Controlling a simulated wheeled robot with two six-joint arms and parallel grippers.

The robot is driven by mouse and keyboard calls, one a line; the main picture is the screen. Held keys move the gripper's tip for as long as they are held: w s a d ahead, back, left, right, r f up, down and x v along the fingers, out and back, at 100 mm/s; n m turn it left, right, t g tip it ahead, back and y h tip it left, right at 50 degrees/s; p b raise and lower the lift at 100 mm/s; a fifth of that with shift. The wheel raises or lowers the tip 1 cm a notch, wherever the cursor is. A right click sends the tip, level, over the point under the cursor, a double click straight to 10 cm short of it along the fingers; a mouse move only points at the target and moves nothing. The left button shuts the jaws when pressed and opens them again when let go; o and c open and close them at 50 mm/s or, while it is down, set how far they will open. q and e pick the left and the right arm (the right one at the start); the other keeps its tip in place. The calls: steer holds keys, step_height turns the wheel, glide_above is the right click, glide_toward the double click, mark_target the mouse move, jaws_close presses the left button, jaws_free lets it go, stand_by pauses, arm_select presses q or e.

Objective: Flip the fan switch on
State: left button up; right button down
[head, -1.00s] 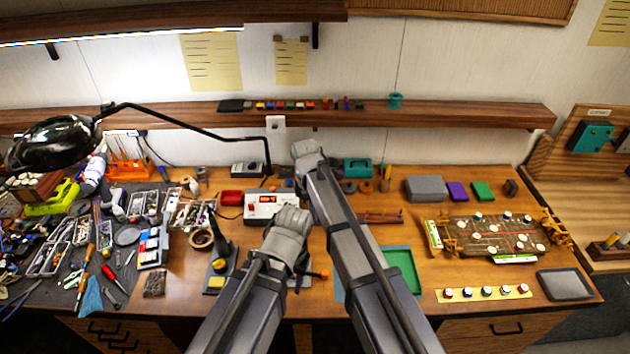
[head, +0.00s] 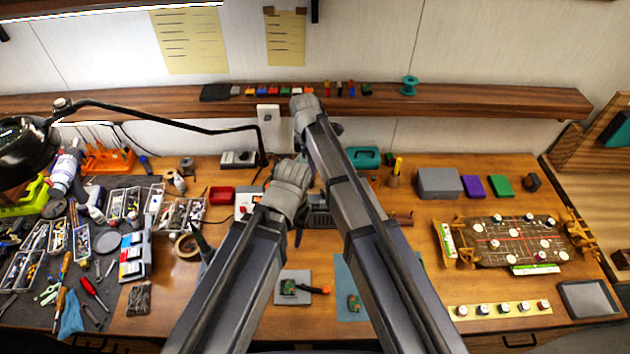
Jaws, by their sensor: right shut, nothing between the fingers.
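No part clearly reads as a fan switch. My left gripper (head: 291,172) is lower, over the back of the bench. Its fingers are hidden by its own wrist. A dark grey ribbed box (head: 318,212), perhaps the fan unit, shows partly between my forearms. A white instrument box (head: 246,204) is mostly hidden behind my left arm.
A wooden shelf (head: 480,102) with small coloured parts crosses the wall. A black lamp arm (head: 170,120) reaches in from the left. Tools crowd the bench's left side. A game-like board (head: 515,241) stands on the right. Bare wood lies between it and my right arm.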

mark_target(323, 194)
steer(key=shift+s+r, duration=0.1)
steer(key=f+b, duration=1)
steer(key=shift+d+f, duration=0.1)
steer(key=shift+d, duration=0.3)
steer(key=shift+d+r+y, duration=0.25)
steer(key=shift+d+y, duration=0.1)
steer(key=shift+y, duration=0.45)
